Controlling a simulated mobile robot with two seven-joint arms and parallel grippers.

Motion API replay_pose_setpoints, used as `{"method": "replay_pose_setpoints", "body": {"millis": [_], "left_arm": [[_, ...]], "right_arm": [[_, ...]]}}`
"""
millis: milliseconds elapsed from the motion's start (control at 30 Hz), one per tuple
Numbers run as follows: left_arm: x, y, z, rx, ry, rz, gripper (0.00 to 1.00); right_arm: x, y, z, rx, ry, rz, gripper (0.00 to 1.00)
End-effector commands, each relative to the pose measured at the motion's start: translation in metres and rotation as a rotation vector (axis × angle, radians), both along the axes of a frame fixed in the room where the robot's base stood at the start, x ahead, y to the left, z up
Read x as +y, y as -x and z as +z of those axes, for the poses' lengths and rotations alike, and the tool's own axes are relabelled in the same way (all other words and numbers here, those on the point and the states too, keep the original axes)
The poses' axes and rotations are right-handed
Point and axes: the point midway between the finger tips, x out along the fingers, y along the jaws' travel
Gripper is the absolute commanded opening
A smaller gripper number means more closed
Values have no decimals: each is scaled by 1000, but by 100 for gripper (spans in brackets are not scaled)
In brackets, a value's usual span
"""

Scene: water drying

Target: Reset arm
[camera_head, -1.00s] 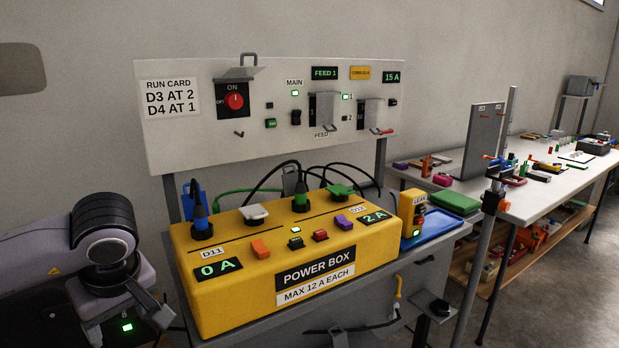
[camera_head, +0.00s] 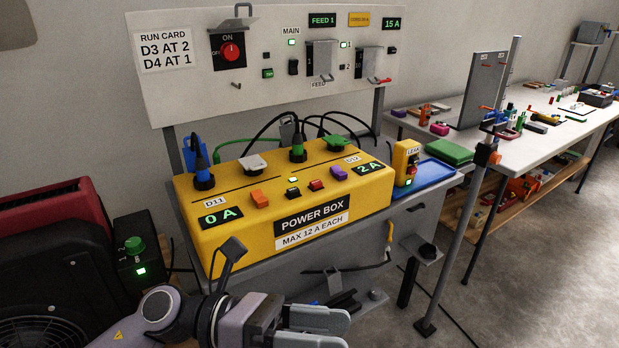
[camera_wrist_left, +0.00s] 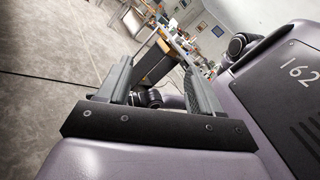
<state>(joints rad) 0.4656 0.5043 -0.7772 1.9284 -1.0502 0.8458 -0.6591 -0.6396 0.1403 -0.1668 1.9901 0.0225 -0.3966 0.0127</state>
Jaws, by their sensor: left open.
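My left gripper (camera_head: 326,330) shows at the bottom of the head view, low in front of the yellow power box. Its two grey fingers point to the right and hold nothing. In the left wrist view the left gripper (camera_wrist_left: 158,82) has its fingers apart, with open room and floor beyond. My own purple body fills the right of that view. My right gripper does not show in either view.
The yellow power box (camera_head: 225,248) stands on a grey bench below a white switch panel (camera_head: 190,85). A red and black machine (camera_head: 60,235) is at the left. A white table (camera_head: 545,145) with many items is at the right. Floor (camera_head: 560,260) is clear at lower right.

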Motion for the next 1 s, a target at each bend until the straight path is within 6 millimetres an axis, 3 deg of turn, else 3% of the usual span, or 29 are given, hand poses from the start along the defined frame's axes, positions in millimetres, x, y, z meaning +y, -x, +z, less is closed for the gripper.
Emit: {"method": "replay_pose_setpoints", "body": {"millis": [133, 267, 367, 500, 667, 800, 900, 1000], "left_arm": [[11, -27, 22, 421, 246, 184, 65], [37, -57, 15, 797, 445, 347, 65], [66, -76, -8, 1091, 592, 474, 65], [111, -86, -63, 1505, 798, 657, 65], [163, -61, -145, 1962, 1039, 876, 65], [195, -16, -207, 2281, 1227, 1043, 65], [209, 14, -235, 2429, 1325, 1127, 65], [215, 33, -250, 2510, 1384, 1173, 65]], "right_arm": [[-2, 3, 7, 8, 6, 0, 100], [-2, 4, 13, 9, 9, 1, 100], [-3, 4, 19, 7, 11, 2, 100], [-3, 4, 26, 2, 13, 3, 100], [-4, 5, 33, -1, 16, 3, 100], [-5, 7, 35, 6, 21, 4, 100], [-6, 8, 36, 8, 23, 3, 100], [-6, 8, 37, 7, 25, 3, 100]]}}
